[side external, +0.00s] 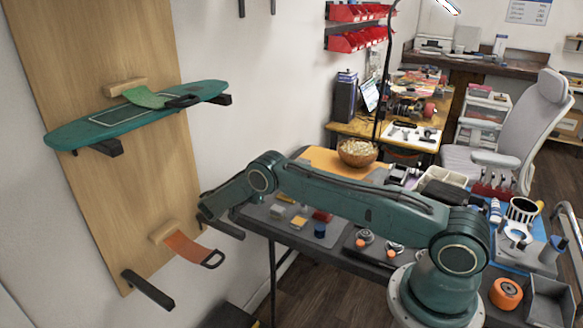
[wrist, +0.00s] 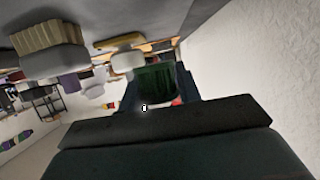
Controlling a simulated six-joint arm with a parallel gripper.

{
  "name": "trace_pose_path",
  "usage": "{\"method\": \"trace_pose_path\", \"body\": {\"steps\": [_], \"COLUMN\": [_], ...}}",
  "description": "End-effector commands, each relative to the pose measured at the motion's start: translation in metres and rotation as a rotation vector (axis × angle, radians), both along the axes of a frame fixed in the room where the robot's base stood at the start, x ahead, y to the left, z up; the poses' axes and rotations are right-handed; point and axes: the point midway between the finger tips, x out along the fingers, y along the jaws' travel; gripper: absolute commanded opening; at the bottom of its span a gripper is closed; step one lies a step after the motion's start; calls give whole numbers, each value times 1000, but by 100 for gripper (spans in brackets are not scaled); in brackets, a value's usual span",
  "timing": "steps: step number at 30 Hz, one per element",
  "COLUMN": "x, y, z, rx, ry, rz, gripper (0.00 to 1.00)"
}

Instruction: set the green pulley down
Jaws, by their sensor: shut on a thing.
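My gripper (side external: 218,215) is at the end of the raised arm, left of the table's left end and near the wall panel. In the wrist view, my gripper (wrist: 157,92) is shut on a dark green thing (wrist: 156,78), which looks like the green pulley. Its lower part is hidden behind the gripper body. In the side view I cannot make out the pulley at the gripper.
A wooden panel (side external: 98,60) holds a teal board (side external: 130,117) and an orange strap (side external: 187,249), close to my gripper. The dark table (side external: 285,232) carries small coloured parts, a wooden bowl (side external: 357,160) and an orange wheel (side external: 506,293).

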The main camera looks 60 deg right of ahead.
Motion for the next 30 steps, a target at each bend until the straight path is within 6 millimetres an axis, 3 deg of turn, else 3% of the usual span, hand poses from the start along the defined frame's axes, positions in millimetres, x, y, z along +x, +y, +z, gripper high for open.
{"method": "trace_pose_path", "body": {"steps": [7, 19, 30], "x": [0, 0, 0], "y": [0, 0, 0], "z": [-5, -41, -44], "rx": [0, 0, 0], "ry": [0, 0, 0], "rz": [0, 0, 0], "gripper": [10, 10, 10]}}
